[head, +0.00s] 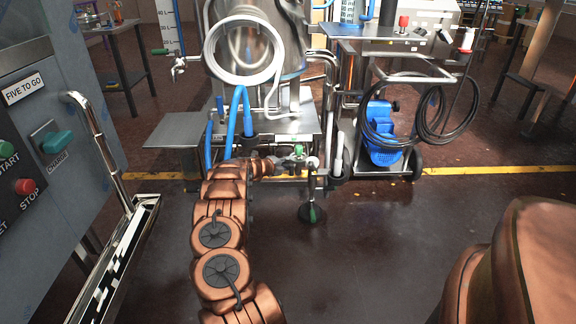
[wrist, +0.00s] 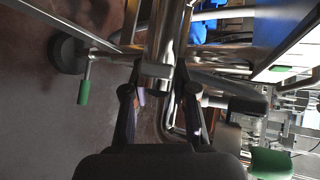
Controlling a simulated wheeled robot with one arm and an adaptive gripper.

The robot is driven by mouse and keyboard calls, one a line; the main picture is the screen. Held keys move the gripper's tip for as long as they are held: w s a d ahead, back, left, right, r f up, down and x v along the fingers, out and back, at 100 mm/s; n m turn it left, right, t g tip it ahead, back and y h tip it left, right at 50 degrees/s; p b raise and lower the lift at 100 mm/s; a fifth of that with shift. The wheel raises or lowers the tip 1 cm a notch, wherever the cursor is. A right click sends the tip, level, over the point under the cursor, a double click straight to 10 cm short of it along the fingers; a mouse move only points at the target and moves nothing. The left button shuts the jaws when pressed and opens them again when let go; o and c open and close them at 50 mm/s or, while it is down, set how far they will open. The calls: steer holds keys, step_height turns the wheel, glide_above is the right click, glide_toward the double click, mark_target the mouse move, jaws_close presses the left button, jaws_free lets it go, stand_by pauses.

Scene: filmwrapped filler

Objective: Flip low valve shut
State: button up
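A low valve has a green-sleeved lever (wrist: 84,92) on a thin metal stem at the left of the wrist view. In the head view, a green lever (head: 313,214) hangs low in front of a dark caster. My gripper (head: 300,162) is at the lower front of the steel cart. In the wrist view, my gripper (wrist: 158,92) has its two dark fingers apart, with a shiny metal pipe (wrist: 161,45) showing between and beyond them. I cannot tell whether the fingers touch the pipe. The green lever is outside the fingers, to their left.
The steel cart (head: 172,131) carries a coiled pale hose (head: 211,50) and an upper green-handled valve (head: 160,51). A blue pump unit (head: 381,130) stands to its right. A grey control cabinet (head: 45,120) is at the left. The floor in front of the cart is clear.

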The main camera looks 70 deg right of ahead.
steer(key=o, duration=0.4)
steer(key=shift+a, duration=0.1)
steer(key=shift+v, duration=5.9)
